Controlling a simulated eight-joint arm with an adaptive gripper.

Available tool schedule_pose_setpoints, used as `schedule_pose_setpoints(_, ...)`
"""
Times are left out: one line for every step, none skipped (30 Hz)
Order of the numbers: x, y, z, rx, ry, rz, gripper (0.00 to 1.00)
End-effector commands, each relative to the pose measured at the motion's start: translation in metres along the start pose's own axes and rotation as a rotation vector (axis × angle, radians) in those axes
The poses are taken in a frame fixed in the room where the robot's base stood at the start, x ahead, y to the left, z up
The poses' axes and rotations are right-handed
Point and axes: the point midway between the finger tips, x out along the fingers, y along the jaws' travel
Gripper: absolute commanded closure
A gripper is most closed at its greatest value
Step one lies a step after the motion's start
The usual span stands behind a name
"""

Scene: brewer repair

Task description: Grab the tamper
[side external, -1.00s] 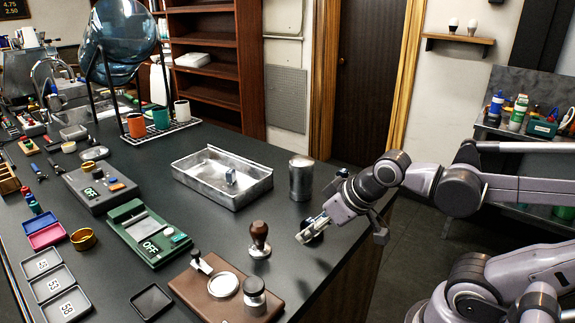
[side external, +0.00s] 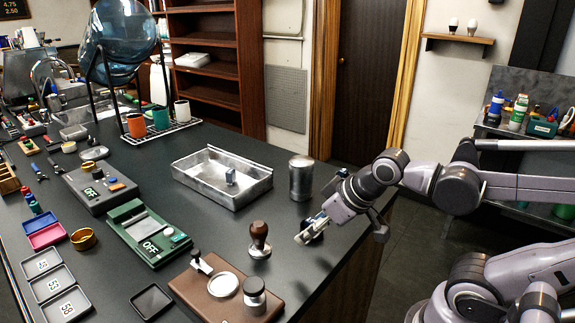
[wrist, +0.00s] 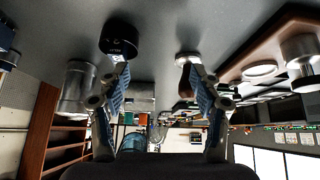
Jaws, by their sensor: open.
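The tamper (side external: 259,241) stands upright on the dark counter, with a brown wooden handle and a metal base. My gripper (side external: 309,229) is low over the counter to the right of the tamper, apart from it and empty. In the wrist view, which looks upside down, the two blue-padded fingers of my gripper (wrist: 157,80) are spread wide. There the tamper (wrist: 185,74) appears beyond the right fingertip, which partly overlaps it.
A dark round object (wrist: 118,40) lies close by the left fingertip. A metal canister (side external: 301,178) stands behind my gripper, beside a metal tray (side external: 196,190). A brown tamping stand (side external: 197,290) is in front of the tamper, and a green scale (side external: 148,236) is left.

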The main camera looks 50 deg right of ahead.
Motion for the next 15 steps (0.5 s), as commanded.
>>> schedule_pose_setpoints(-0.001, -0.002, -0.004, -0.049, -0.008, -0.002, 0.35)
schedule_pose_setpoints(-0.002, -0.003, -0.006, -0.090, -0.015, -0.003, 0.35)
schedule_pose_setpoints(-0.003, -0.004, -0.009, -0.158, -0.027, -0.005, 0.35)
schedule_pose_setpoints(-0.003, -0.005, -0.012, -0.218, -0.037, -0.007, 0.35)
schedule_pose_setpoints(-0.004, -0.007, -0.015, -0.283, -0.048, -0.009, 0.35)
schedule_pose_setpoints(-0.005, -0.009, -0.020, -0.378, -0.064, -0.014, 0.35)
schedule_pose_setpoints(-0.006, -0.011, -0.023, -0.450, -0.076, -0.018, 0.35)
schedule_pose_setpoints(-0.007, -0.012, -0.026, -0.523, -0.088, -0.023, 0.35)
schedule_pose_setpoints(-0.008, -0.015, -0.031, -0.620, -0.104, -0.031, 0.35)
schedule_pose_setpoints(-0.009, -0.016, -0.034, -0.692, -0.116, -0.037, 0.35)
schedule_pose_setpoints(-0.009, -0.018, -0.037, -0.765, -0.128, -0.044, 0.35)
schedule_pose_setpoints(-0.010, -0.020, -0.042, -0.862, -0.142, -0.055, 0.35)
schedule_pose_setpoints(-0.011, -0.022, -0.045, -0.934, -0.153, -0.063, 0.35)
schedule_pose_setpoints(-0.011, -0.024, -0.048, -1.006, -0.164, -0.072, 0.35)
schedule_pose_setpoints(-0.012, -0.026, -0.052, -1.103, -0.179, -0.085, 0.35)
